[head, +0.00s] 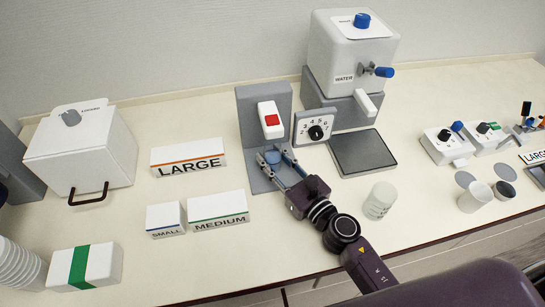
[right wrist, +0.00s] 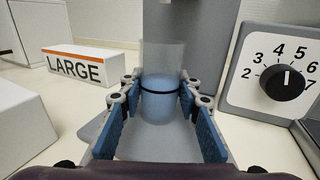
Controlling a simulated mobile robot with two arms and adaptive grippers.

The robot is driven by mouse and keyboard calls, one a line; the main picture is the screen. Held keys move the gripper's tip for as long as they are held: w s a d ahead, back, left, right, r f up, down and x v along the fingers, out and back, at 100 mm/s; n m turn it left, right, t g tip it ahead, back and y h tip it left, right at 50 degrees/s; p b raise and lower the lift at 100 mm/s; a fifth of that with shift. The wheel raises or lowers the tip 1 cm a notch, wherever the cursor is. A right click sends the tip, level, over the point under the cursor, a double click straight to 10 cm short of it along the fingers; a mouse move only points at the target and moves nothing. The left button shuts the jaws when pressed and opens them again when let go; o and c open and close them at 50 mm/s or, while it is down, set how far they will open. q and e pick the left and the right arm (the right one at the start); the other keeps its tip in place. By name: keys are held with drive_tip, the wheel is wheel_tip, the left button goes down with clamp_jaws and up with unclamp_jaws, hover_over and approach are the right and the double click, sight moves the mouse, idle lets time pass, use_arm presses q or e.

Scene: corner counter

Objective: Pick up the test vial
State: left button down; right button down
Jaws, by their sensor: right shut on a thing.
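The test vial (right wrist: 161,58) is a clear, upright cylinder with blue liquid in its lower part and a dark ring around it. My right gripper (head: 274,155) is shut on the vial, its blue-padded fingers on either side; the gripper also shows in the right wrist view (right wrist: 158,98). In the head view the vial (head: 272,157) is a small bluish shape between the fingertips, at the grey stand (head: 246,116). I cannot tell whether its bottom touches the stand's base. My left gripper is not in view.
A white block with a red button (head: 270,119) is on the stand above the vial. A numbered dial (head: 304,140) is close on the right, with a dark plate (head: 378,141) beyond. LARGE (head: 188,151) and MEDIUM (head: 217,206) boxes are left.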

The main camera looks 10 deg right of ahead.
sight(278, 154)
drive_tip(key=shift+r, duration=0.15)
drive_tip(key=shift+r+p, duration=1.3)
drive_tip(key=shift+r, duration=0.5)
drive_tip(key=b+v, duration=0.2)
drive_tip(key=v, duration=0.3)
drive_tip(key=b+v, duration=0.3)
drive_tip(key=v, duration=0.1)
drive_tip(key=f+b+v, duration=0.1)
drive_tip(key=b+v, duration=0.2)
drive_tip(key=v, duration=0.2)
drive_tip(key=shift+s+d, duration=0.15)
drive_tip(key=shift+s, duration=0.15)
drive_tip(key=shift+r+b+v, duration=0.15)
drive_tip(key=shift+b+v, duration=0.6)
drive_tip(key=shift+r+b+v, duration=0.1)
drive_tip(key=shift+b+v, duration=0.6)
drive_tip(key=shift+v, duration=0.05)
drive_tip(key=shift+s, duration=0.1)
